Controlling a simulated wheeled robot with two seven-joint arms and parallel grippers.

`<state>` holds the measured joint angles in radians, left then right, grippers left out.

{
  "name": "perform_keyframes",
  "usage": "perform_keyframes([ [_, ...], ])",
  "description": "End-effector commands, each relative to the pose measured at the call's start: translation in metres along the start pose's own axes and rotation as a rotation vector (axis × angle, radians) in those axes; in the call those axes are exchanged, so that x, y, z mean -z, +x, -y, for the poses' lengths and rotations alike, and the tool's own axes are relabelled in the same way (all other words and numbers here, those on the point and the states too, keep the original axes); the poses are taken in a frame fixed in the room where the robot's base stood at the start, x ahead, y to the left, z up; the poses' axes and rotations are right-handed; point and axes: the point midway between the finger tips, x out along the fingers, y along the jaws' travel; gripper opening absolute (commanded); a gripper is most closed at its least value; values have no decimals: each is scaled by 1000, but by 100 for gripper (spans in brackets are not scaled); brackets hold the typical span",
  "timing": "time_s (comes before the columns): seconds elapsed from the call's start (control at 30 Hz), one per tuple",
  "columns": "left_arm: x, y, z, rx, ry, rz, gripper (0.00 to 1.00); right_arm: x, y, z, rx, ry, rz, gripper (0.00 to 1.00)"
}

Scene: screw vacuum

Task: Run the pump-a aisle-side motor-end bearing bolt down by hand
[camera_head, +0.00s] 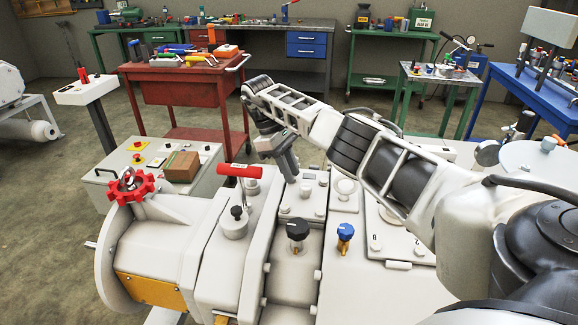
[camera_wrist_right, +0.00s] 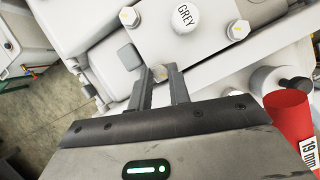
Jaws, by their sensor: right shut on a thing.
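My right gripper (camera_head: 291,176) reaches down from my right arm onto the white pump housing (camera_head: 262,235). In the right wrist view its fingers (camera_wrist_right: 160,76) are shut around a small hex bolt head (camera_wrist_right: 160,72) with a yellowish mark, at the lower corner of a pale plate (camera_wrist_right: 185,45) labelled GREY. Two other bolt heads show on this plate, one at the upper left (camera_wrist_right: 130,17) and one at the right (camera_wrist_right: 238,30). How far the held bolt is seated cannot be seen. My left gripper is not in view.
A red-handled tool (camera_head: 239,170), marked 19 mm in the wrist view (camera_wrist_right: 287,115), stands close beside the gripper. Black (camera_head: 297,231) and blue (camera_head: 345,233) knobs rise from the housing. A red handwheel (camera_head: 130,186) is at left. A red tool cart (camera_head: 180,85) stands behind.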

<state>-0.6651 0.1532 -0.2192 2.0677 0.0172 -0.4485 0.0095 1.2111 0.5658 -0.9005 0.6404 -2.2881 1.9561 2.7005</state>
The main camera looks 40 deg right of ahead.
Motion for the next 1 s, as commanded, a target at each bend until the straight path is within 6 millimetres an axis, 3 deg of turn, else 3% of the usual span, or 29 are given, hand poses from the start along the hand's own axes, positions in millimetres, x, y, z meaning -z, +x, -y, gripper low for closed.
perform_keyframes([
  [0.5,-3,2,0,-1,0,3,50,-2,-4,-6,142,361,-6,0],
  [1.0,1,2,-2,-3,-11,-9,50,-2,-4,-6,180,451,-6,0],
])
